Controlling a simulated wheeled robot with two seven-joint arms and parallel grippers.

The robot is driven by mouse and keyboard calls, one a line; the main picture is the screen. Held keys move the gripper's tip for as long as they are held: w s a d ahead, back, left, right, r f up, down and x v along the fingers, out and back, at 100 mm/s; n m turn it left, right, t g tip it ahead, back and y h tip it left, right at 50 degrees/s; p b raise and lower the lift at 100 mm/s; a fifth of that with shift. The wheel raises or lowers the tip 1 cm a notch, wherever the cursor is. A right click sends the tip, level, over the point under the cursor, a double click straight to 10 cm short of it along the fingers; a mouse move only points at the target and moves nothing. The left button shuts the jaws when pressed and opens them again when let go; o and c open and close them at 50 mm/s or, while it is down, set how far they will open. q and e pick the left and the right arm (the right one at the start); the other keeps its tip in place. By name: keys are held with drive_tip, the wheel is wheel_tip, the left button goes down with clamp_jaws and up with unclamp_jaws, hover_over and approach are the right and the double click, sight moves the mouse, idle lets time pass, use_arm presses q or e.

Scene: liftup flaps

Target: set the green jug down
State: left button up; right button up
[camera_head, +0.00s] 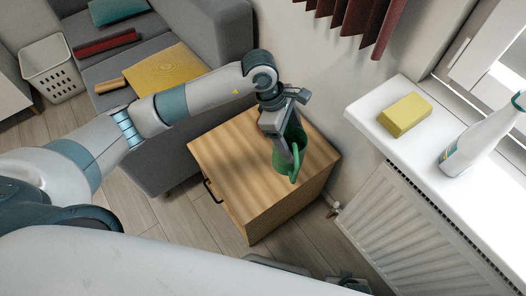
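The green jug (296,137) is at the wooden cabinet (231,163), over the right part of its top. Its handle side faces the near right. The gripper hides part of the jug. I cannot tell whether the jug's base touches the cabinet top or is a little above it.
A radiator (410,225) stands right of the cabinet, below a white sill (372,110) with a yellow sponge (405,114) and a spray bottle (478,139). A grey sofa (209,38) is behind left. The cabinet top's left and front are clear.

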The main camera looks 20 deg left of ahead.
sight(302, 147)
use_arm(q)
drive_tip(key=f+n, duration=0.1)
drive_tip(key=d+f+n+t, duration=0.1)
drive_tip(key=d+f+n+b, duration=0.1)
drive_tip(key=shift+w+d+n+t, duration=0.1)
drive_tip(key=shift+w+n+t, duration=0.2)
drive_tip(key=shift+n, duration=0.1)
drive_tip(key=shift+w+d+f+n+t+y, duration=0.15)
drive_tip(key=shift+f+n, duration=0.15)
drive_tip(key=shift+n, duration=0.2)
drive_tip(key=shift+d+f+n+t+y, duration=0.15)
drive_tip(key=shift+f+n, duration=0.1)
drive_tip(key=shift+n, duration=0.25)
use_arm(e)
drive_tip(key=shift+s+d+g, duration=0.6)
drive_tip(key=shift+s, duration=0.05)
